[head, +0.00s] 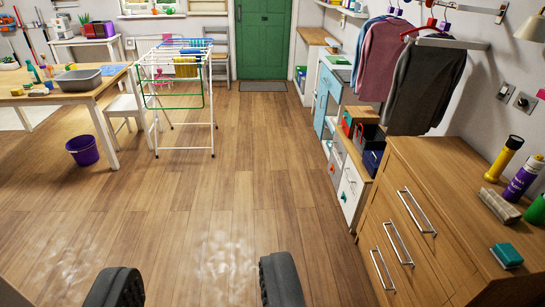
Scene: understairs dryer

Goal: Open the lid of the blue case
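My gripper (198,278) shows at the bottom edge, its two dark fingers wide apart over the wooden floor, with nothing between them. A small dark blue box (373,162), which may be the blue case, sits on a low cabinet at the right, beyond the wooden chest of drawers. It is small and partly hidden, so I cannot tell how its lid stands. My gripper is well short of it and to its left.
Red and dark boxes (368,137) stand beside the blue one. The wooden chest of drawers (440,165) fills the near right, under hanging clothes. A drying rack (180,75), a table (60,95) and a purple bucket (83,151) stand left. The middle floor is clear.

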